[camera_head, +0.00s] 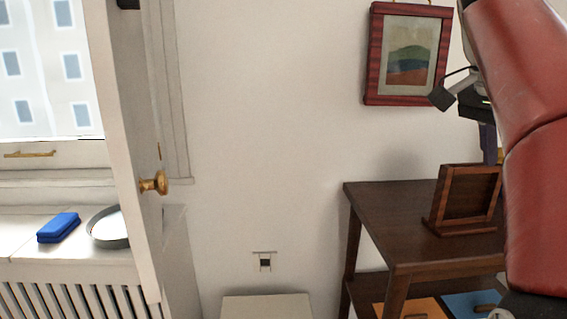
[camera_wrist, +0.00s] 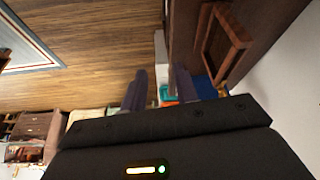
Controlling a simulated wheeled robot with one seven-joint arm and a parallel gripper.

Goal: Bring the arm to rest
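My gripper shows in the wrist view (camera_wrist: 160,84) with its two dark fingers apart and nothing held between them. In the head view it is at the right, mostly hidden behind my red arm, with a dark finger (camera_head: 488,142) pointing down above the brown wooden table (camera_head: 380,205). A wooden stand-like frame (camera_head: 468,200) is on the table, below the gripper. It also shows at the top right of the wrist view (camera_wrist: 224,45). I cannot tell the exact gap between finger and frame.
A red-framed picture (camera_head: 408,55) hangs on the wall behind the gripper. An open white window panel with a brass knob (camera_head: 155,183) stands at left. A blue case (camera_head: 58,228) and a round grey-rimmed tray (camera_head: 97,229) are on the sill. Wood floor (camera_wrist: 90,60) is clear.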

